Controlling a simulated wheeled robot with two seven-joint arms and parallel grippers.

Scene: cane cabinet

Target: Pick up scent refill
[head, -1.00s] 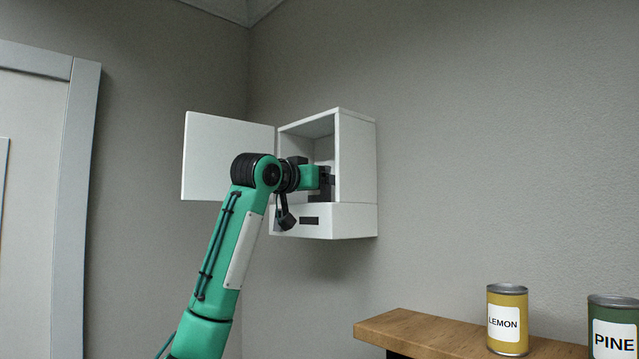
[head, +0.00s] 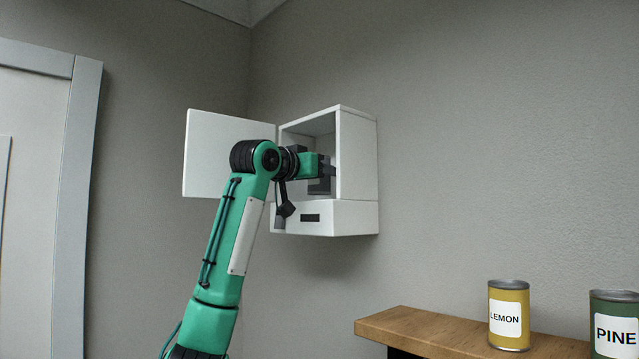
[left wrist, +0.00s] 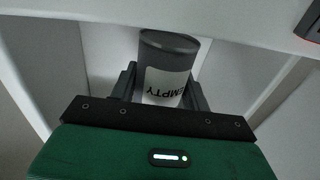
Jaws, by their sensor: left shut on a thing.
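A dark grey can with a white label reading EMPTY (left wrist: 168,52) sits between the fingers of my left gripper in the left wrist view. My left gripper (head: 328,176) reaches into the open white cabinet (head: 357,160) on the wall and is shut on this can. In the head view the can is hard to make out behind the dark gripper parts. A yellow can labelled LEMON (head: 508,300) and a green can labelled PINE (head: 613,310) stand upright on a wooden shelf (head: 420,327) at the lower right. My right gripper is not in view.
The cabinet door (head: 225,152) stands open to the left, behind my left arm. The cabinet walls and roof are close around the gripper. Below the opening is a white front with a dark slot (head: 310,218). The wall between cabinet and shelf is bare.

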